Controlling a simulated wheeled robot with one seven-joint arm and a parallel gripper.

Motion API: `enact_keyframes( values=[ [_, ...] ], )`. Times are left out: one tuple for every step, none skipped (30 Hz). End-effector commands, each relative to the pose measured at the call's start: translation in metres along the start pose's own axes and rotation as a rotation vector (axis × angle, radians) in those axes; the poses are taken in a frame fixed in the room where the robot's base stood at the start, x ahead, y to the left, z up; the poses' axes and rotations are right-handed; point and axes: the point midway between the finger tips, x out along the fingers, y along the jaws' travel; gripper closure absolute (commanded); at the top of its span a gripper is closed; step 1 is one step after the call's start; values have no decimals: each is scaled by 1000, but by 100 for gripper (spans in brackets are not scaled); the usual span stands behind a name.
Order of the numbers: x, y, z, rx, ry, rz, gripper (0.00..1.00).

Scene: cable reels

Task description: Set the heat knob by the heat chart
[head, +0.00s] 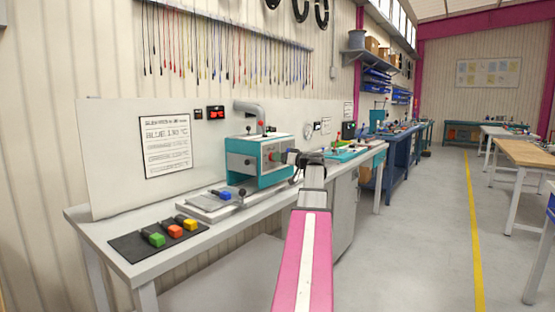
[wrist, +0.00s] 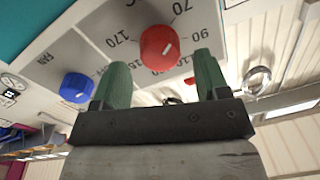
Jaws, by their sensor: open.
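The heat knob (wrist: 158,48) is red with a white pointer mark and sits on a grey dial face in the wrist view. Its mark points up and right, roughly between the printed 70 and 90. My gripper (wrist: 160,61) is open, its two green fingers at the knob's lower left and lower right; contact cannot be told. In the head view my gripper (head: 291,156) is at the front of the teal and grey heating machine (head: 243,162). The heat chart (head: 166,146) is a framed white sheet on the back panel; its text is too small to read surely.
A blue fan knob (wrist: 75,87) is left of the heat knob. Green, orange and yellow blocks lie on a black mat (head: 130,246) at the bench's near end. Open floor (head: 420,230) lies to the right.

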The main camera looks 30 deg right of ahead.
Motion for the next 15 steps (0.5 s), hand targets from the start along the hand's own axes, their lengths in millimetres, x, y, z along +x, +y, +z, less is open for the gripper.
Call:
enact_keyframes(
  values=[
    [7,1,0,0,-1,-1,32],
    [10,1,0,0,-1,-1,32],
    [13,0,0,0,-1,-1,32],
    [14,0,0,0,-1,-1,32],
    [16,0,0,0,-1,0,32],
    [18,0,0,0,-1,0,32],
    [18,0,0,0,-1,0,32],
    [19,0,0,0,-1,0,32],
    [20,0,0,0,-1,0,32],
    [20,0,0,0,-1,0,32],
    [20,0,0,0,-1,0,32],
    [20,0,0,0,-1,0,32],
    [20,0,0,0,-1,1,32],
    [20,0,0,0,-1,0,32],
    [20,0,0,0,-1,0,32]
  ],
)
